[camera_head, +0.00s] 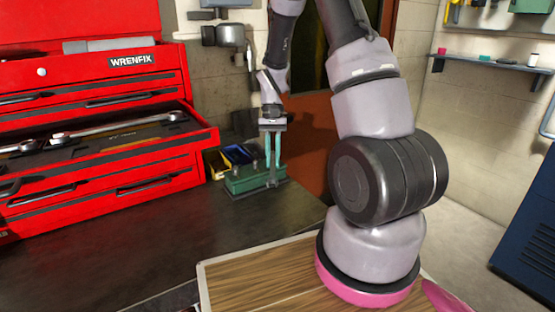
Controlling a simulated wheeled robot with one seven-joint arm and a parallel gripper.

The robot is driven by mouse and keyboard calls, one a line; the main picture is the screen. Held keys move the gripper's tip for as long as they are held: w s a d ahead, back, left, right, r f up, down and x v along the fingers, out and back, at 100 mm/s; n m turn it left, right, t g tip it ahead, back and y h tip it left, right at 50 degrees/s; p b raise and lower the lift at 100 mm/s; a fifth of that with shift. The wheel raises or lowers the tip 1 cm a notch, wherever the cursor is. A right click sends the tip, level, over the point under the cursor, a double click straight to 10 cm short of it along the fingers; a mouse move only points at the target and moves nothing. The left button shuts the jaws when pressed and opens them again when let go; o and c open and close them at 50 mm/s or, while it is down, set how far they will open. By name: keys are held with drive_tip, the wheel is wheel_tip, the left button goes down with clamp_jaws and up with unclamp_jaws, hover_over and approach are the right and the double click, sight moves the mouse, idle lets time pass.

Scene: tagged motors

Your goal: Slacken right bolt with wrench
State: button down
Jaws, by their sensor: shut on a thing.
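My gripper (273,165) is near the picture's middle and points down, with two teal fingers close together. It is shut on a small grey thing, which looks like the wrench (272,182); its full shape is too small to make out. Right below and around the fingertips is a green block (247,184) with small upright pieces on top, standing on the dark bench. I cannot tell which of these is the right bolt, nor whether the wrench touches one.
A red tool chest (165,183) stands at left, its open drawer holding large wrenches (130,124). Yellow and blue bins (235,154) sit behind the green block. The front of the dark bench (150,240) is clear. A wall shelf (490,62) is at right.

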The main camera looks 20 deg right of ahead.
drive_tip(key=shift+r, duration=0.45)
drive_tip(key=shift+r, duration=0.85)
drive_tip(key=shift+r, duration=2.55)
